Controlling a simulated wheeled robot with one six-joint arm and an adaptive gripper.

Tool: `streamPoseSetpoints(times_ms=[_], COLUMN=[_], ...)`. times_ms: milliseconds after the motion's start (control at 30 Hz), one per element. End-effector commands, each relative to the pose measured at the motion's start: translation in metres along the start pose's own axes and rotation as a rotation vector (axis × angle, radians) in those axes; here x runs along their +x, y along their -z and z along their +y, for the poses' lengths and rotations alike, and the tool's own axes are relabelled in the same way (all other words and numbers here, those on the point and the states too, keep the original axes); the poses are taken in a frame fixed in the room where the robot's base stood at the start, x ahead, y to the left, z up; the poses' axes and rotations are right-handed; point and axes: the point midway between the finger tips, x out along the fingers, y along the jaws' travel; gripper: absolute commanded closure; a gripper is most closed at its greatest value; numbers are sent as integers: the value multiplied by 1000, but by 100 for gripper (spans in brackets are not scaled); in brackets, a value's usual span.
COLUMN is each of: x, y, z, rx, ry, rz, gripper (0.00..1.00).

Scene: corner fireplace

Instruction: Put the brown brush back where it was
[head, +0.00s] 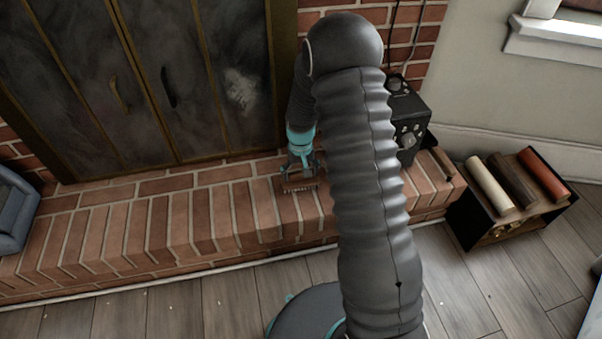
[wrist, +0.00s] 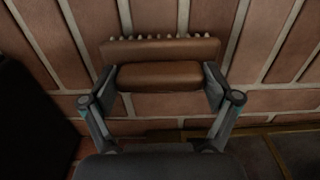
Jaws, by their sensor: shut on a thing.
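The brown brush (head: 300,181) is between the fingers of my gripper (head: 300,172), just at or above the brick hearth ledge (head: 205,215) in the head view. In the wrist view my gripper (wrist: 162,88) is shut on the brush (wrist: 160,50), with one finger at each end of its brown body. A row of pale bristle tips shows along its far edge. I cannot tell whether the brush touches the bricks.
A black box-like object (head: 410,125) stands on the hearth right of my arm. A black holder (head: 480,220) with several coloured rolls stands on the floor at right. A blue-grey container (head: 14,212) sits at far left. The hearth's middle is clear before the fireplace doors (head: 150,85).

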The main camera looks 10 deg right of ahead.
Motion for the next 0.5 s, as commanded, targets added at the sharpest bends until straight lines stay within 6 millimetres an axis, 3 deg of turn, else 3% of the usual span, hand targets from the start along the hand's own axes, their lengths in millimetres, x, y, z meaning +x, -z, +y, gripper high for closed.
streamPoseSetpoints(times_ms=[133, 167, 200, 500], x=[4, 3, 3, 2], y=[0, 0, 0, 0], z=[0, 0, 0, 0], rx=[0, 0, 0, 0], ry=[0, 0, 0, 0], rz=[0, 0, 0, 0], gripper=[45, 5, 0, 0])
